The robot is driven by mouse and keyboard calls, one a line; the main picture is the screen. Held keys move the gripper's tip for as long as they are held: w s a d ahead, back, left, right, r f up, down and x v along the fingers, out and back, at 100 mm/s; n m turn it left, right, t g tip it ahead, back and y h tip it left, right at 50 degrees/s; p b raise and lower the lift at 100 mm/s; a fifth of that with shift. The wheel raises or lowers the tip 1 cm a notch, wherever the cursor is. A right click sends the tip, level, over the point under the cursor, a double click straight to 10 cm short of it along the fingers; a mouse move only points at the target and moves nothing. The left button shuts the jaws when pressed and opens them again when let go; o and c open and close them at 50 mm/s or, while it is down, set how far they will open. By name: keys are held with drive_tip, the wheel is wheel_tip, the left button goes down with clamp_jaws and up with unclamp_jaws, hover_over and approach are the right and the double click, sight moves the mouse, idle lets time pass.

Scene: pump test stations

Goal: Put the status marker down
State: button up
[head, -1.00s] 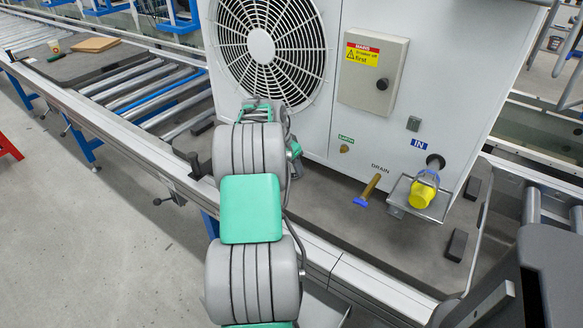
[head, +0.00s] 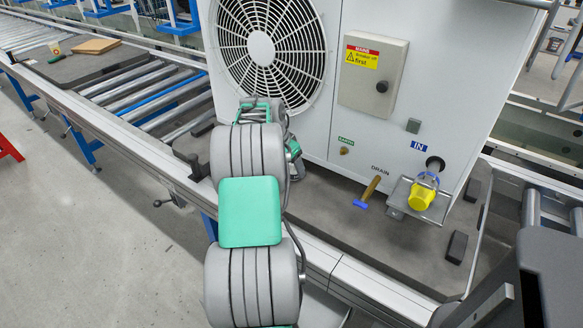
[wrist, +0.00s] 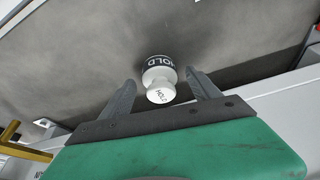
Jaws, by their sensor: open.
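The status marker (wrist: 159,78) is a small white knob with a dark band, lettered HOLD on its band and on its top. In the wrist view it stands on a dark grey surface (wrist: 75,55). My gripper (wrist: 160,84) is open, with one finger on each side of the marker and a visible gap at both sides. In the head view my arm hides the gripper's fingers and the marker.
A large white unit with a fan grille (head: 268,45) stands on a grey pallet (head: 330,212). A brass drain valve (head: 371,188) and a yellow-capped inlet (head: 421,195) stick out of its front. Roller conveyor (head: 150,90) runs at the left.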

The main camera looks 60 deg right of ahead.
drive_tip(key=p+v, duration=0.2)
drive_tip(key=v, duration=0.9)
drive_tip(key=w+a+r+n+t, duration=0.1)
drive_tip(key=w+a+n, duration=0.45)
drive_tip(key=a, duration=0.55)
drive_tip(key=w+a+r+n+t, duration=0.1)
drive_tip(key=w+a+n, duration=0.4)
drive_tip(key=a, duration=0.7)
drive_tip(key=s+a+f+n+y, duration=0.1)
drive_tip(key=s+a+n, duration=0.1)
drive_tip(key=a, duration=0.8)
drive_tip(key=s+a+f+n+t+y, duration=0.1)
drive_tip(key=s+a+f+n, duration=0.1)
drive_tip(key=a+n, duration=0.3)
drive_tip(key=s+a+f+n+y, duration=0.1)
drive_tip(key=a+n, duration=0.3)
drive_tip(key=a, duration=1)
drive_tip(key=shift+s+a+f+t+y, duration=0.35)
drive_tip(key=shift+s+f, duration=0.15)
drive_tip(key=shift+s, duration=0.35)
